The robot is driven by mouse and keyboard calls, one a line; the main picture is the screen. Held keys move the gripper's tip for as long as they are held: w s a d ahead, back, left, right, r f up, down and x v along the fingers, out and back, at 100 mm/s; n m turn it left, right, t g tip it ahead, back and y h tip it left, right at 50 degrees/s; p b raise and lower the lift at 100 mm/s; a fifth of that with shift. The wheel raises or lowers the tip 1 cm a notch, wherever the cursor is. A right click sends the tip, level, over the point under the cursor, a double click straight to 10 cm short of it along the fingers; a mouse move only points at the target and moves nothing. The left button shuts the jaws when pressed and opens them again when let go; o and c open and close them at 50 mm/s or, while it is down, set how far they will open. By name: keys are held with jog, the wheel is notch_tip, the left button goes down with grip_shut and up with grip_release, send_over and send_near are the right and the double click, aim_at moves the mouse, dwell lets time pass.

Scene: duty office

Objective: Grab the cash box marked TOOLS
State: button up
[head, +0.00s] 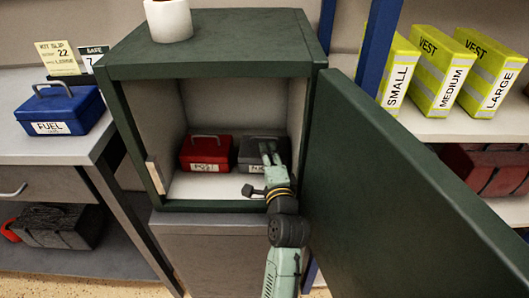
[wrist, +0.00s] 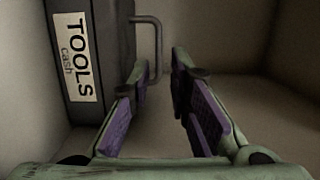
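The dark grey cash box (head: 250,146) sits on the right of the open green safe's floor, its label partly hidden by my gripper in the head view. In the wrist view the box (wrist: 90,20) fills the upper left, with a white label reading TOOLS cash, and its thin bar handle (wrist: 158,42) sticks out to the right. My gripper (wrist: 163,72) is open and inside the safe. Its fingers with purple pads are apart, and the handle lies just beyond the fingertips, near the left one. I cannot tell whether they touch. In the head view my gripper (head: 268,155) is in front of the grey box.
A red cash box (head: 206,154) stands left of the grey one in the safe (head: 210,72). The safe's door (head: 390,190) hangs open on the right, close to my arm. A white mug (head: 168,20) stands on top. A blue FUEL box (head: 62,108) is on the left counter.

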aim_at(265, 137)
jog(key=shift+w+a+f+p, duration=0.15)
jog(key=shift+w+p, duration=0.1)
jog(key=shift+w, duration=0.65)
jog(key=shift+w+a+r+p, duration=0.1)
jog(key=shift+w+p, duration=0.1)
jog(key=shift+w, duration=0.7)
jog(key=shift+w+a+f+p, duration=0.15)
jog(key=shift+w+p, duration=0.1)
jog(key=shift+w, duration=0.65)
jog(key=shift+r, duration=0.1)
jog(key=shift+c, duration=0.6)
grip_shut()
jog(key=shift+r, duration=0.15)
